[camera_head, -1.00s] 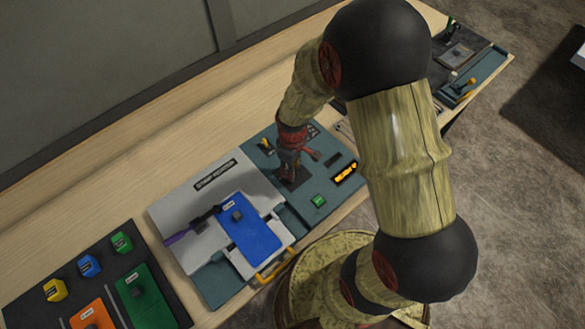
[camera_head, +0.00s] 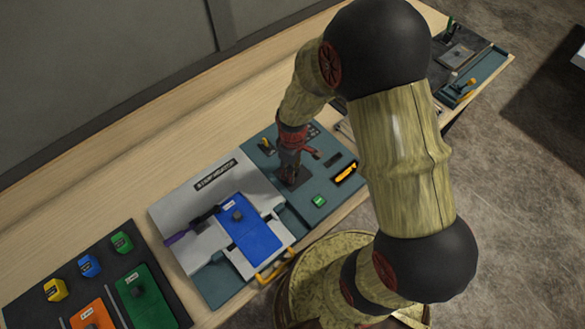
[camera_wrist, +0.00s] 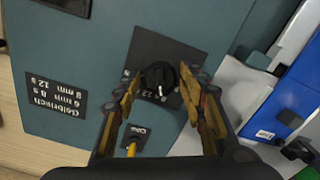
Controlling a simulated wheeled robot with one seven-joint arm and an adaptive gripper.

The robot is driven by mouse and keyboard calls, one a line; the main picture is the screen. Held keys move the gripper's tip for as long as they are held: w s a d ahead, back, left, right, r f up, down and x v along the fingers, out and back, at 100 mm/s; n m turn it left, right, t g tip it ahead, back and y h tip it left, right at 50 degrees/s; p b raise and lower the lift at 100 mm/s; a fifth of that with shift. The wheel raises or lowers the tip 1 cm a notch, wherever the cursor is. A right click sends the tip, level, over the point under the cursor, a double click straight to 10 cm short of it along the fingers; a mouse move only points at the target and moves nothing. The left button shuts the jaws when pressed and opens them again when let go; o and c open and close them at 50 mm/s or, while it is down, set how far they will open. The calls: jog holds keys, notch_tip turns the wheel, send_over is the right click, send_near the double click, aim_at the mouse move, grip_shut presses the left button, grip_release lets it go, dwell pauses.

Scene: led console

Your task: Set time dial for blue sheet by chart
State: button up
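The time dial (camera_wrist: 158,78) is a black round knob with a pale pointer mark on a dark square plate, seen in the wrist view. My gripper (camera_wrist: 160,88) has its two fingers on either side of the knob, with small gaps seeming to remain. In the head view my gripper (camera_head: 291,172) points down over the teal panel and hides the dial. The chart (camera_wrist: 55,95) is a black label with mm and s values, upside down in the wrist view. The blue sheet (camera_head: 255,240) lies on the grey press unit left of my gripper; its edge shows in the wrist view (camera_wrist: 298,95).
A yellow-tipped switch (camera_wrist: 132,149) is near my left finger. At lower left, a dark tray (camera_head: 75,268) holds orange and green sheets and coloured blocks.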

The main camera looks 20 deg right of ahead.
jog(key=shift+o, duration=0.5)
jog(key=shift+r, duration=0.1)
jog(key=shift+r, duration=0.4)
notch_tip(320, 180, up, 11)
dwell(0.3)
